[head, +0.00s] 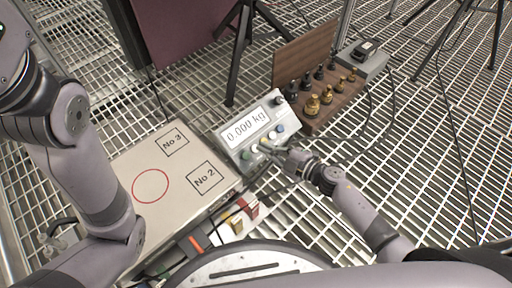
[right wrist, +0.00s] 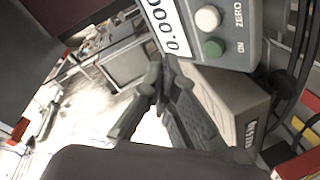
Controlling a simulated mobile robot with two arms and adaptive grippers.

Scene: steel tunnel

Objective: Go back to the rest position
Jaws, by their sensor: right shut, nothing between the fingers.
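My right gripper (head: 272,150) is shut and empty at the front edge of the scale display (head: 248,130), by its buttons. In the right wrist view the closed fingers (right wrist: 158,78) are close to the display's green and white buttons (right wrist: 212,47). I cannot tell whether they touch it. The display reads 0.000 kg. My left arm comes in from the left, and its gripper is not in view.
A white board (head: 140,160) with a red circle and squares No 2 and No 3 lies left of the display. A wooden rack (head: 334,104) with brass and dark weights stands behind right, beside a grey box (head: 362,66). Cables cross the open grating on the right.

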